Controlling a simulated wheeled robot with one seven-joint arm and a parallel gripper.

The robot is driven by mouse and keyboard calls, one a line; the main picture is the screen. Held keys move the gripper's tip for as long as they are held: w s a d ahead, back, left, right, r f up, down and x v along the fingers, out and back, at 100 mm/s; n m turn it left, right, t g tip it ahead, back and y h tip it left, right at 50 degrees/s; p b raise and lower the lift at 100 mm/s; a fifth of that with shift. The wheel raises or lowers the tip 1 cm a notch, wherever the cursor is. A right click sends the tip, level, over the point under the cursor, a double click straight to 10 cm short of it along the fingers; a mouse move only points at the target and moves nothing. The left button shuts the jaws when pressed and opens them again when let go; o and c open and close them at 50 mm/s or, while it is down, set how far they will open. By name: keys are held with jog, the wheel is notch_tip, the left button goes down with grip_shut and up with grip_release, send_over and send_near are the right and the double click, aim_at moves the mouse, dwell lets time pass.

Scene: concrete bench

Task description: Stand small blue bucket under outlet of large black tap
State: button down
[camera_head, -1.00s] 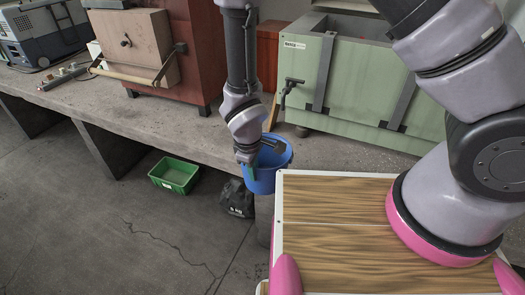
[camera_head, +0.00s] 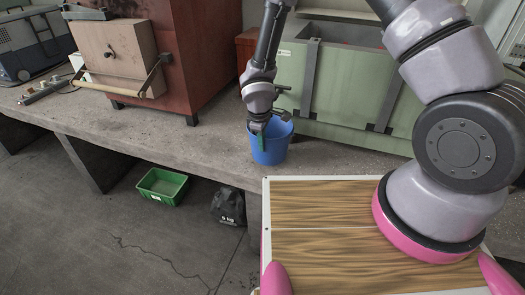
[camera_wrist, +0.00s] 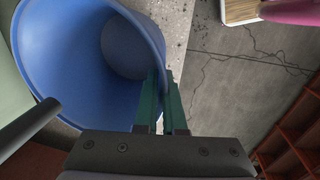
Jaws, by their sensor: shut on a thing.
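The small blue bucket (camera_head: 268,150) is upright at the bench, in front of the green tank. I cannot tell whether its base touches the bench top. My gripper (camera_head: 260,130) is shut on its near-left rim, fingers pointing down. In the wrist view the green finger pads (camera_wrist: 165,95) pinch the wall of the bucket (camera_wrist: 75,60), whose inside looks empty. The black tap (camera_head: 284,90) on the green tank is mostly hidden behind my wrist. A dark tube (camera_wrist: 28,128), likely its spout, overlaps the bucket's rim in the wrist view.
The concrete bench (camera_head: 165,140) has free room left of the bucket. A red-brown cabinet (camera_head: 200,60) stands behind, and the green tank (camera_head: 350,90) to the right. A green crate (camera_head: 162,186) and a black bag (camera_head: 229,203) lie on the floor below.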

jog(key=shift+w+d+f, duration=0.1)
jog(key=shift+w+f, duration=0.05)
jog(key=shift+f, duration=1.6)
jog(key=c, duration=1)
grip_release()
jog(key=shift+f, duration=0.1)
